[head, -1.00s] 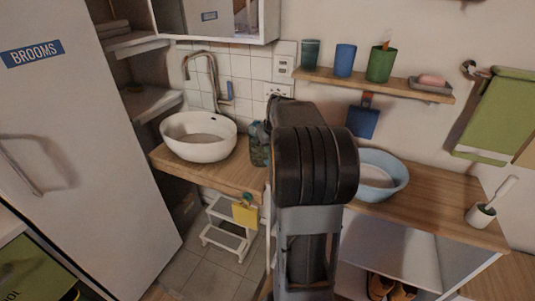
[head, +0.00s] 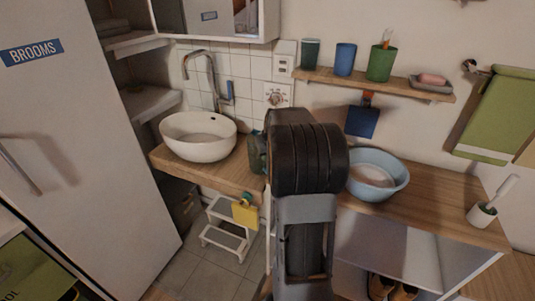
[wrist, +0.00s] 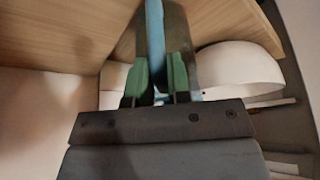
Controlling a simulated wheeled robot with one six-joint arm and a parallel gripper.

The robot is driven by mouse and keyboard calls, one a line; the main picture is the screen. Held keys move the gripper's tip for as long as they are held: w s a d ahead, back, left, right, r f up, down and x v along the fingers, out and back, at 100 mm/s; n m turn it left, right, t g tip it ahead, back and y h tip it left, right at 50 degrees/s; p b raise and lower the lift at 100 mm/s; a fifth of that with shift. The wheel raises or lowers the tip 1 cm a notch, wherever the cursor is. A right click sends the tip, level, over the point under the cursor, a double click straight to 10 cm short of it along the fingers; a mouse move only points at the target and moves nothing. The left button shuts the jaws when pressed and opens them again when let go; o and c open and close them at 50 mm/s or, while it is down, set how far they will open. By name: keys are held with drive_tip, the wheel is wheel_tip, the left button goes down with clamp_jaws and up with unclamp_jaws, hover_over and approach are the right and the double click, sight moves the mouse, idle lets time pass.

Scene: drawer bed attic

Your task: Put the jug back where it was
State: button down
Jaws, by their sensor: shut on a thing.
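The jug (head: 257,152) is dark green and see-through. In the head view it shows just right of the white basin, at the wooden counter, partly hidden behind my arm. In the wrist view its dark body (wrist: 180,40) stands behind a light-blue upright strip, which looks like its handle (wrist: 155,35). My gripper (wrist: 158,78) has green fingertips on both sides of this strip and is shut on it. The head view hides my gripper behind the arm. I cannot tell whether the jug's base touches the counter.
The white basin (head: 198,147) and tap (head: 213,75) are left of the jug. A blue bowl (head: 378,188) stands right of my arm. A shelf (head: 350,84) with cups hangs above. A white step stool (head: 225,240) is below the counter. Bare counter (head: 440,195) lies right of the bowl.

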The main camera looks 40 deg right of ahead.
drive_tip(key=c, duration=1.1)
unclamp_jaws()
drive_tip(key=shift+o, duration=0.2)
drive_tip(key=shift+r+p, duration=0.3)
drive_tip(key=shift+r, duration=0.1)
drive_tip(key=v, duration=1.1)
drive_tip(key=s+a+f+n+y, duration=0.1)
drive_tip(key=s+a, duration=0.1)
drive_tip(key=a, duration=0.5)
drive_tip(key=s+a+f+n, duration=0.1)
drive_tip(key=s+a, duration=0.1)
drive_tip(key=a, duration=0.5)
drive_tip(key=s+a+f+n+g, duration=0.1)
drive_tip(key=s+a+f, duration=0.3)
drive_tip(key=s+a, duration=0.15)
drive_tip(key=s+a+f+g, duration=0.1)
drive_tip(key=s+a+f, duration=0.25)
drive_tip(key=a, duration=0.25)
wheel_tip(320, 180, up, 9)
drive_tip(key=t+p, duration=0.1)
drive_tip(key=p, duration=0.7)
drive_tip(key=shift+s+r, duration=0.2)
drive_tip(key=shift+s, duration=0.2)
